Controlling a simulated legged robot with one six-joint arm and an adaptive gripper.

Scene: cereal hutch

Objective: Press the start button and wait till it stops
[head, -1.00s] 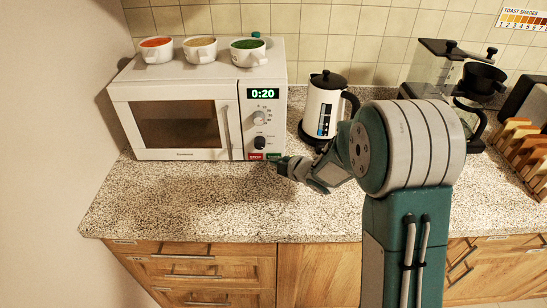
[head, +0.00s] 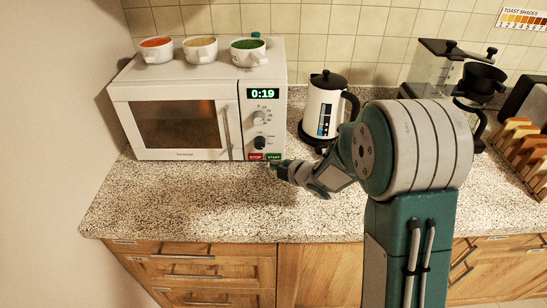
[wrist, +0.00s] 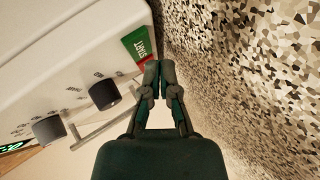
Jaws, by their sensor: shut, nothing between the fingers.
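The white microwave (head: 178,90) stands on the left of the counter with its door shut. Its green display (head: 263,93) reads 0:19. The green START button (head: 274,156) sits at the lower right of the panel, beside the red STOP button (head: 256,156). My gripper (head: 276,168) is shut and empty, just in front of and below the START button. In the wrist view my shut fingertips (wrist: 159,66) are close to the green START button (wrist: 138,42); a small gap seems to show between them.
Three cups, one with orange contents (head: 156,50), one tan (head: 200,49) and one green (head: 248,52), stand on the microwave. A white kettle (head: 321,108) is to its right. A coffee maker (head: 482,80) and a rack of toast (head: 522,150) are further right. The counter front (head: 180,205) is clear.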

